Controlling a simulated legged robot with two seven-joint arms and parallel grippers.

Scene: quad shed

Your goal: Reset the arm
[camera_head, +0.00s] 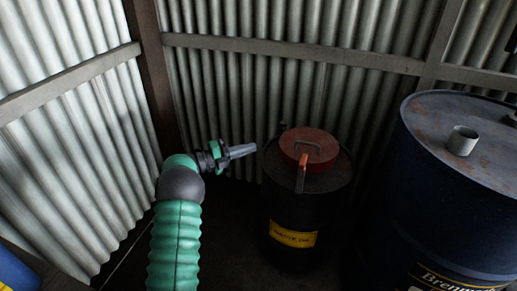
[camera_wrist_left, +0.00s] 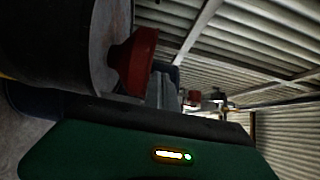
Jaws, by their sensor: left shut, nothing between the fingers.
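My left arm, with a green ribbed sleeve, comes up from the lower middle of the head view. Its left gripper (camera_head: 243,151) is a narrow grey tip pointing right, shut and empty. It appears just left of a dark waste-oil drum (camera_head: 283,216) with a yellow label; I cannot tell the exact gap. A red round funnel or lid (camera_head: 318,146) with an orange-red handle sits on top of the drum. The left wrist view shows a red part (camera_wrist_left: 135,62) beside a dark drum (camera_wrist_left: 88,45). My right gripper is not in view.
A large dark blue drum (camera_head: 430,195) stands at the right, with a small grey cup (camera_head: 462,140) on its lid. Corrugated metal walls (camera_head: 250,85) close in the back and left. A blue object (camera_head: 15,272) is at the lower left. The floor between is dark.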

